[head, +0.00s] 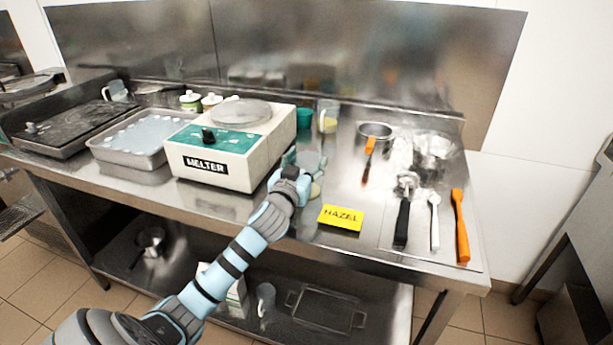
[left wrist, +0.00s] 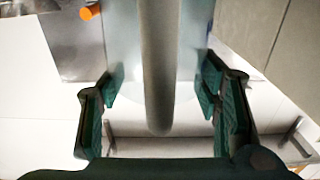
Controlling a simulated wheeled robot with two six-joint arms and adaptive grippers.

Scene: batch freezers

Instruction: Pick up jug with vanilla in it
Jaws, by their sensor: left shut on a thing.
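My left gripper (head: 302,170) is at the counter, just right of the melter, shut on a clear jug (head: 318,163). The jug has a pale yellowish patch low down; its contents are hard to make out behind my gripper. In the left wrist view the jug's grey handle (left wrist: 158,70) runs between the green fingers of my left gripper (left wrist: 162,100), with the translucent body behind it. Another clear jug (head: 329,113) with yellowish contents stands farther back. I cannot tell which holds vanilla. My right gripper is not in view.
The white melter (head: 270,150) stands close left, a metal tray (head: 130,160) beyond it. A yellow HAZEL card (head: 341,217) lies in front right. A metal pot (head: 376,130) and several utensils, including an orange spatula (head: 461,228), are at right.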

